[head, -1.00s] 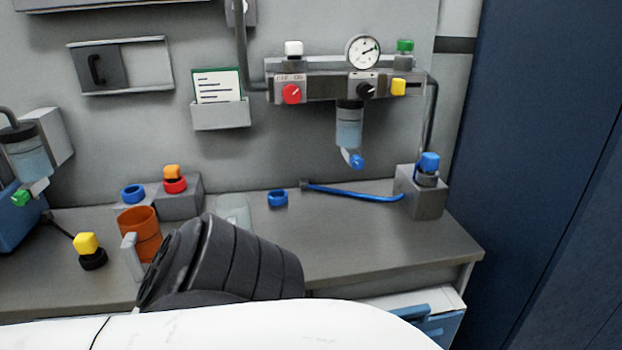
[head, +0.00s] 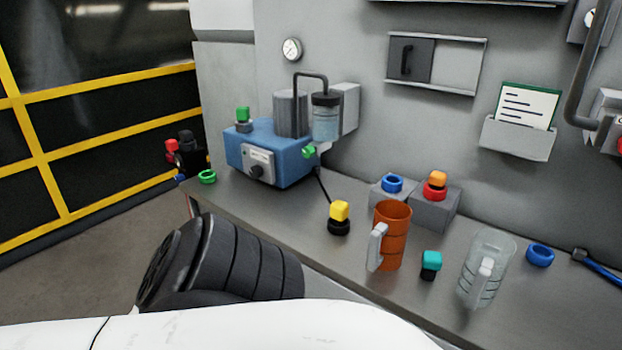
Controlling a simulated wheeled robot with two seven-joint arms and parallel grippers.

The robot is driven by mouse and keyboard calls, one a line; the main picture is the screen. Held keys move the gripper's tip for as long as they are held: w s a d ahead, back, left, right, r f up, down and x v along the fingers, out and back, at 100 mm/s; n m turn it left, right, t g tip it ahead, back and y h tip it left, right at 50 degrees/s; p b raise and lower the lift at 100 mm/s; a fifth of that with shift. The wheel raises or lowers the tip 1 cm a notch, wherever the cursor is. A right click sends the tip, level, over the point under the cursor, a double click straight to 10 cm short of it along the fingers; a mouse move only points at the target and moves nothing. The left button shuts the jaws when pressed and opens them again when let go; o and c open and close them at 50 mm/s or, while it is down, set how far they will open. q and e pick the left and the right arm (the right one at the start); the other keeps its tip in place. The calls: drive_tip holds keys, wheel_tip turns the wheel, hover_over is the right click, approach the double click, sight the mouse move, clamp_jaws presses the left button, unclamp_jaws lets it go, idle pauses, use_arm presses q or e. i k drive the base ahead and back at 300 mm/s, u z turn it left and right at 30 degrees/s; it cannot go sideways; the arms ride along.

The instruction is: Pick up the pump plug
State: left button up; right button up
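A blue pump-like box (head: 270,155) with a grey cylinder stands at the back left of the bench. A dark cord runs from near its right side to a yellow-topped plug with a black base (head: 339,217), which is upright on the bench. A green cap with a grey base (head: 243,120) sits on top of the box. A teal block with a black base (head: 430,265) stands farther right. I cannot tell for certain which one is the pump plug. Neither gripper is in view; only dark ribbed and white parts of mine fill the foreground.
An orange mug (head: 391,238) and a clear jug (head: 487,270) stand on the bench (head: 290,210). Grey blocks (head: 432,208) behind hold blue and red rings. A green ring (head: 207,177) lies near the left edge. A yellow-barred fence (head: 110,90) is at left.

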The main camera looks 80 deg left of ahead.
sight(340, 209)
drive_tip(key=u, duration=2.3)
